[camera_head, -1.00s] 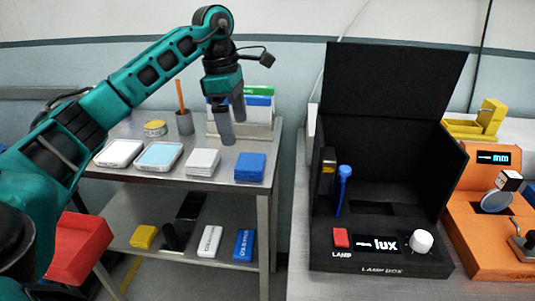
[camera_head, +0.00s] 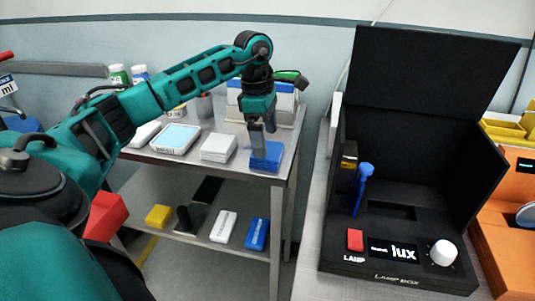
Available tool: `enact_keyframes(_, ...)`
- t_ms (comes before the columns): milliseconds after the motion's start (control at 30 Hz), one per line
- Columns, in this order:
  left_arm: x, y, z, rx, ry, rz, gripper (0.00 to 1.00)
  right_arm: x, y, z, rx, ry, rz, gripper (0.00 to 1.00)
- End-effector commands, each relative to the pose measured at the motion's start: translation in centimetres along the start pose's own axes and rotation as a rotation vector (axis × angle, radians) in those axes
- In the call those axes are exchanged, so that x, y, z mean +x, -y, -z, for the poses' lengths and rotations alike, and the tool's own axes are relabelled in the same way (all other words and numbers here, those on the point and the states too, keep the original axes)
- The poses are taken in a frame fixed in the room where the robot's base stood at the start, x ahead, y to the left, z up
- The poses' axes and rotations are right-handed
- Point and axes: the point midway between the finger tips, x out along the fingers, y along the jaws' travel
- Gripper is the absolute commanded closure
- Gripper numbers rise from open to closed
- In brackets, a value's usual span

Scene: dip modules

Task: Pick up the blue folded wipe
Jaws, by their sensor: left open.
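The blue folded wipe (camera_head: 272,160) lies flat near the front right corner of the metal cart's top shelf. My left gripper (camera_head: 263,143) points down over it, open, with its fingers just above or at the wipe's back left part. One finger covers a bit of the wipe. I cannot tell whether the fingertips touch it, and nothing shows between them. My right gripper is not in view.
A white folded stack (camera_head: 218,148) lies left of the wipe, then a tray with a light blue inside (camera_head: 175,138). Behind the gripper stands a rack with boxes (camera_head: 285,103). The lower shelf holds a blue box (camera_head: 257,234). A black lamp box (camera_head: 400,270) stands at right.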

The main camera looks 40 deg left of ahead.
Motion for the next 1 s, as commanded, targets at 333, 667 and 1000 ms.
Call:
enact_keyframes(333, 3.5, 0.0, 0.1, 0.000, 0.000, 0.000, 0.00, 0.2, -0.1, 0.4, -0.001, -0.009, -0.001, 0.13)
enact_keyframes(667, 3.5, 0.0, 0.1, 0.000, 0.000, 0.000, 0.16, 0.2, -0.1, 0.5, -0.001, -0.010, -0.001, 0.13)
enact_keyframes(1000, 3.4, 0.0, 0.1, 0.000, 0.000, 0.000, 0.36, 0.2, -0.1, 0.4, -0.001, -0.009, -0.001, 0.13)
